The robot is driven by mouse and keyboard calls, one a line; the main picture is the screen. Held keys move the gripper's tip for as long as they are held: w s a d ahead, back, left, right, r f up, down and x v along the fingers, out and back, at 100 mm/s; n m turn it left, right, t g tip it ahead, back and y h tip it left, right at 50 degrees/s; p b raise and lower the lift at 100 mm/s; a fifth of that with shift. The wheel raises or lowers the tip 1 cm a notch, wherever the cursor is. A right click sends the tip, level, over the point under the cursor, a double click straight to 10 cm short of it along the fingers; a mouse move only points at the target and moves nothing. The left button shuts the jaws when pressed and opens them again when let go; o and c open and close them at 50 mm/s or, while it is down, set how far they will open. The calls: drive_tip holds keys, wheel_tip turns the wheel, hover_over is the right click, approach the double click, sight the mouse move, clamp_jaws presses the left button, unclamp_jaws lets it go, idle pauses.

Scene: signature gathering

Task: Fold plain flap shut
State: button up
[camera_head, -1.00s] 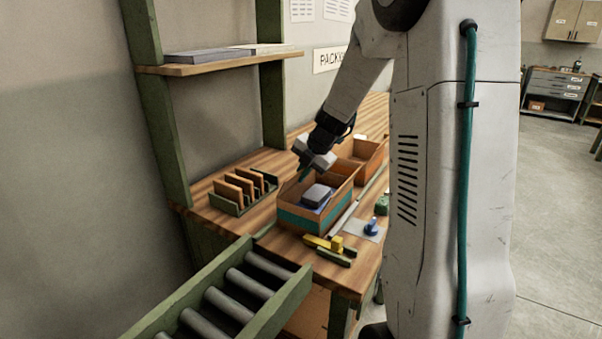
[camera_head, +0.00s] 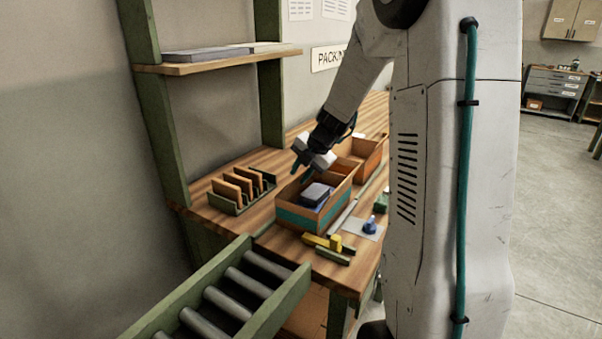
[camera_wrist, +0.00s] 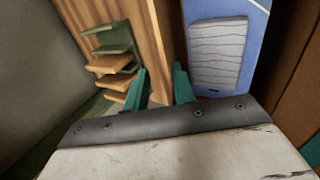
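An open cardboard box with a teal band (camera_head: 302,221) stands on the workbench. Inside it lies a grey ribbed item (camera_head: 315,194) on something blue; both also show in the wrist view, the grey item (camera_wrist: 216,52) right of my fingers on a blue surface (camera_wrist: 254,38). My gripper (camera_head: 301,171) is tilted down over the far left edge of the box. In the wrist view its two teal fingertips (camera_wrist: 160,78) are apart, near a brown box edge. I cannot tell whether they touch it, nor which piece is the plain flap.
A green rack with upright brown dividers (camera_head: 241,191) stands left of the box. A second open box (camera_head: 365,152) is behind it. Yellow blocks (camera_head: 322,243) and a blue-handled stamp (camera_head: 370,225) lie in front and to the right. A roller conveyor (camera_head: 235,293) meets the bench at front left.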

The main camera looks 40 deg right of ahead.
drive_tip(key=v, duration=0.7)
drive_tip(key=shift+s+r, duration=0.15)
drive_tip(key=shift+r, duration=0.15)
